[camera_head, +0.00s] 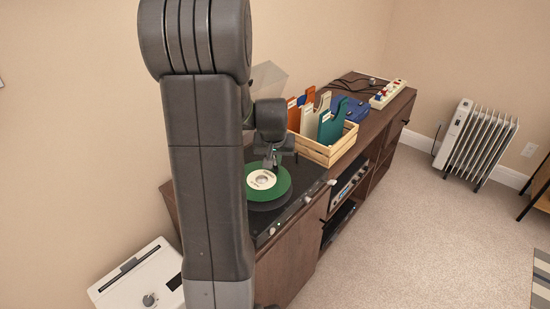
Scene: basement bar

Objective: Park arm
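My arm (205,150) rises in the left-centre foreground and bends over toward the turntable. My gripper (270,158) points down above the green record (269,186), near its far edge. The fingers are small and dark here, so I cannot tell whether they are open or shut, or whether they touch the record. The green record with a cream label lies on the black turntable (302,189). My arm hides the left part of the turntable and part of the cabinet.
A brown cabinet (295,268) carries the turntable, a wooden crate (322,154) of coloured sleeves, a blue case (352,110) and a power strip (388,94). A white radiator (474,143) stands at the right. A white box-like device (140,280) is at lower left. The carpet (430,230) at right is clear.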

